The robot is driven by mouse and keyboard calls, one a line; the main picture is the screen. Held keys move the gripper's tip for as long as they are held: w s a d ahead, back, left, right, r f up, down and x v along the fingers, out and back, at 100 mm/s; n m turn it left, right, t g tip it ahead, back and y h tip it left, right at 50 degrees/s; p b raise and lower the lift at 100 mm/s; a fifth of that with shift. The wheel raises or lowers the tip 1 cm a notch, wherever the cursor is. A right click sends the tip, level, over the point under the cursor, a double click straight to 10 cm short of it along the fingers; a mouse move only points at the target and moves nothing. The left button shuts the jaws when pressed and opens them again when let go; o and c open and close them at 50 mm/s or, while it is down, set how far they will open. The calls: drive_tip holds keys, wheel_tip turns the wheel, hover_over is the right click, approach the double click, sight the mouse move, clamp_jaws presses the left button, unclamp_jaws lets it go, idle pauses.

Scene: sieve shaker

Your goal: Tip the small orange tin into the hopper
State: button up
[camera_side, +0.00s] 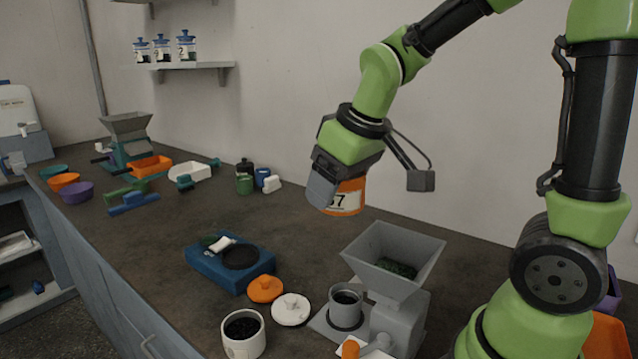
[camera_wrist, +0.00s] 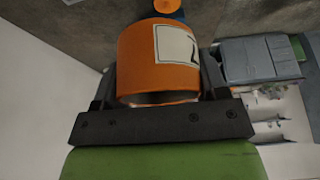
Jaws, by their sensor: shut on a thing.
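My gripper (camera_side: 333,190) is shut on the small orange tin (camera_side: 350,198), which has a white label ending in a 7. It holds the tin in the air, above and to the left of the grey hopper (camera_side: 418,254). The tin looks near upright or slightly tilted; its contents are hidden. In the wrist view the orange tin (camera_wrist: 140,58) sits between the dark jaws, its rim toward the camera. The grey hopper's funnel is open at the top and has dark green material inside. A grey cup (camera_side: 346,307) stands beside its base.
A white jar (camera_side: 243,343) with dark contents, an orange lid (camera_side: 265,289), a white lid (camera_side: 290,309) and a blue scale (camera_side: 213,267) lie left of the hopper. Another grey funnel (camera_side: 127,126) stands at the back left among bowls and trays.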

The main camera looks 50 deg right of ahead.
drive_tip(key=s+d+n+g+h, duration=0.1)
drive_tip(key=s+d+g+h, duration=0.3)
drive_tip(key=g, duration=1.5)
drive_tip(key=s+h, duration=0.4)
drive_tip(key=s, duration=0.2)
drive_tip(key=shift+d+n, duration=0.15)
drive_tip(key=shift+n, duration=0.25)
idle(1.4)
drive_tip(key=t+y, duration=0.1)
drive_tip(key=t, duration=0.2)
drive_tip(key=shift+s+d+r+m+t+y, duration=0.2)
drive_tip(key=shift+s+m+t+y, duration=0.1)
drive_tip(key=shift+s+y, duration=0.1)
